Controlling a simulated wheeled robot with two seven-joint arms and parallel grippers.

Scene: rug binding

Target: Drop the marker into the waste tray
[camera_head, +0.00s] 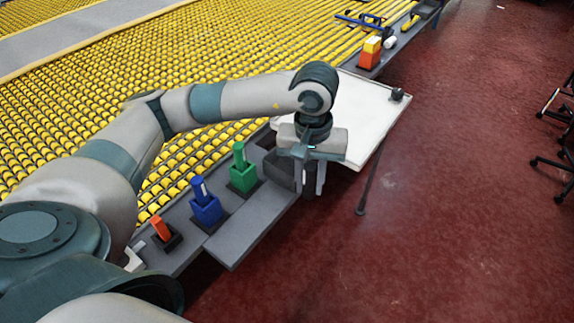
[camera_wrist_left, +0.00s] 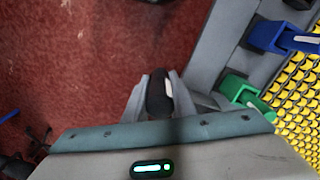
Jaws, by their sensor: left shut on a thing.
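My left gripper (camera_head: 312,190) points down at the near edge of the grey shelf, beside the white table. In the left wrist view the gripper (camera_wrist_left: 160,78) is shut on a dark, rounded thing with a white strip, apparently the marker (camera_wrist_left: 157,96). In the head view the marker is mostly hidden between the fingers. A dark grey box (camera_head: 283,172), possibly the waste tray, stands just left of the fingers, partly hidden by the gripper. The inside of that box cannot be seen. My right gripper is not in view.
Along the grey shelf (camera_head: 250,228) stand a green holder (camera_head: 243,178), a blue holder (camera_head: 206,210) and a dark holder with an orange-red item (camera_head: 160,228). A white table (camera_head: 375,110) lies behind the gripper. Yellow rollers fill the left. The red floor (camera_head: 450,200) is open.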

